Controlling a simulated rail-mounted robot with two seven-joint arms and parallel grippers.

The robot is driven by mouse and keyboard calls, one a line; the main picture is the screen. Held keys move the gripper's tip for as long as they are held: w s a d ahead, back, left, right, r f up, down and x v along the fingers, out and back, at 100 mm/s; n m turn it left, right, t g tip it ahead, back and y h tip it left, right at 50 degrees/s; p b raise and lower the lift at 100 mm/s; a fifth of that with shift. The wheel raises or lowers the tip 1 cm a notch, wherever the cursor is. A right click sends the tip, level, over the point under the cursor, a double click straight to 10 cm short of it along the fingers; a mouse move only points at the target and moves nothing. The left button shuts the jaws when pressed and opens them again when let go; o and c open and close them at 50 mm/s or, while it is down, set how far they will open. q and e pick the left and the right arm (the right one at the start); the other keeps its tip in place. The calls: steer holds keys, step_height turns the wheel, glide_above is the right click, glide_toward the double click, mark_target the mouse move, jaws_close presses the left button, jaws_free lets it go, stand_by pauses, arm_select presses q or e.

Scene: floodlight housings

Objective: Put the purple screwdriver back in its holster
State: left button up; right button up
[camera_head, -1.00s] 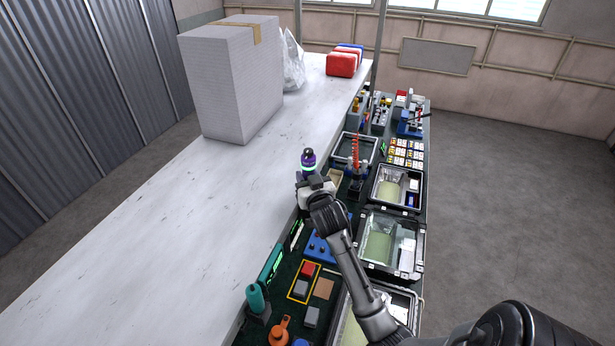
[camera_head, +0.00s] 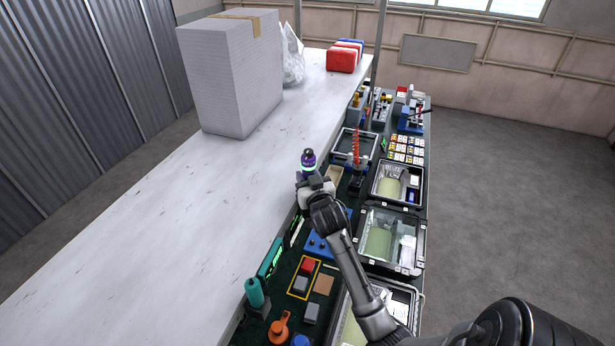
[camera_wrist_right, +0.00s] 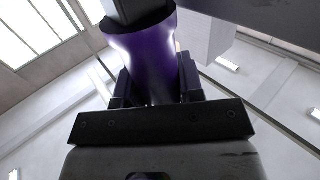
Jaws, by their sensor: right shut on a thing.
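The purple screwdriver (camera_head: 308,160) has a dark top and a pale ring. It stands about upright in my right gripper (camera_head: 310,178), which is shut on it near the edge of the long white shelf. In the right wrist view its purple handle (camera_wrist_right: 150,60) fills the space between the jaws (camera_wrist_right: 153,90). The screwdriver's lower part is hidden by the gripper. I cannot make out an empty holster for it. A teal-handled tool (camera_head: 255,293) stands in a dark holder (camera_head: 258,312) at the bottom of the head view. My left gripper is not in view.
The white shelf (camera_head: 150,220) carries a large grey carton (camera_head: 225,75), a plastic bag (camera_head: 292,58) and a red case (camera_head: 341,60). The lower bench to the right is crowded with bins (camera_head: 390,240), a red coil (camera_head: 355,145) and small parts. The shelf's near stretch is clear.

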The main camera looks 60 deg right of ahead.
steer(key=shift+f+b, duration=0.45)
steer(key=shift+f, duration=0.3)
steer(key=o, duration=1)
steer(key=shift+o, duration=0.4)
steer(key=shift+f, duration=0.15)
steer(key=b+v, duration=0.3)
steer(key=v, duration=1)
steer(key=shift+s+a, duration=0.25)
steer(key=shift+s, duration=0.1)
